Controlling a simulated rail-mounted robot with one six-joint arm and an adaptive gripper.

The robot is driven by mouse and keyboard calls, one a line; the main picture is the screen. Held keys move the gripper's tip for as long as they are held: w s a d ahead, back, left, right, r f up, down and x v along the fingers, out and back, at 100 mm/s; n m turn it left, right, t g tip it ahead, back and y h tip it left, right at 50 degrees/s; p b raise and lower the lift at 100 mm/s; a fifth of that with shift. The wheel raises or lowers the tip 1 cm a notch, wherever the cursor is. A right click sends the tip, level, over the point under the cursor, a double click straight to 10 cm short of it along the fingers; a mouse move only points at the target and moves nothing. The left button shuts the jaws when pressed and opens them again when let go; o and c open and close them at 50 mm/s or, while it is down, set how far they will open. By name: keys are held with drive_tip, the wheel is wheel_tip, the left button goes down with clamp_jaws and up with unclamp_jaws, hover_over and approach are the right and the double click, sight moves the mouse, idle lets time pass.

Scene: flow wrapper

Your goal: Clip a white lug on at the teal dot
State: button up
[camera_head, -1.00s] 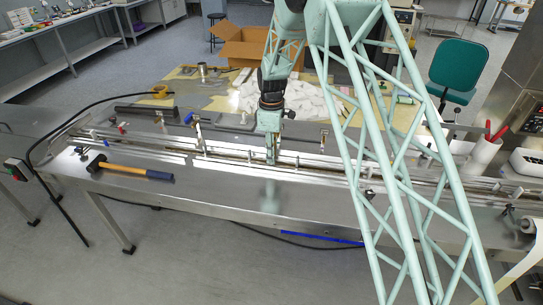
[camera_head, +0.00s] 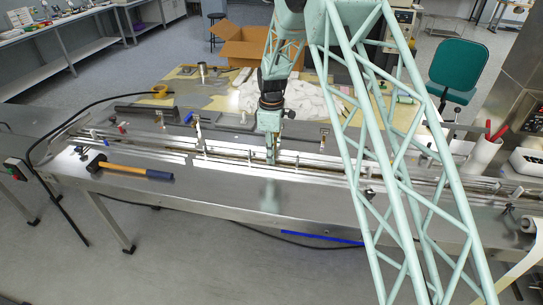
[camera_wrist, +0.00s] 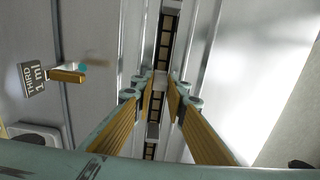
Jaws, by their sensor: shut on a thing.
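My gripper (camera_wrist: 160,88) points down over the slotted chain channel of the flow wrapper. Its two fingers, with tan inner pads, come close together on a small pale piece (camera_wrist: 160,80), probably a white lug, mostly hidden between the fingertips. The dark chain (camera_wrist: 167,38) shows ahead of and behind the fingertips. A small teal spot (camera_wrist: 83,68) shows left of the channel, beside a tan-and-white part and a tag. In the head view my gripper (camera_head: 271,160) is low at the middle of the infeed; the lug is too small to make out there.
A grey tag (camera_wrist: 34,79) reading "THIRD 1 ml" lies left of the channel. Metal rails run along both sides of the chain. A hammer (camera_head: 130,170) lies on the machine's front left. A white holder (camera_head: 482,153) with red-handled tools stands at the right.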

drive_tip(key=shift+f, duration=0.15)
idle(0.8)
drive_tip(key=o, duration=0.8)
drive_tip(key=shift+r, duration=0.25)
drive_tip(key=shift+r, duration=5.8)
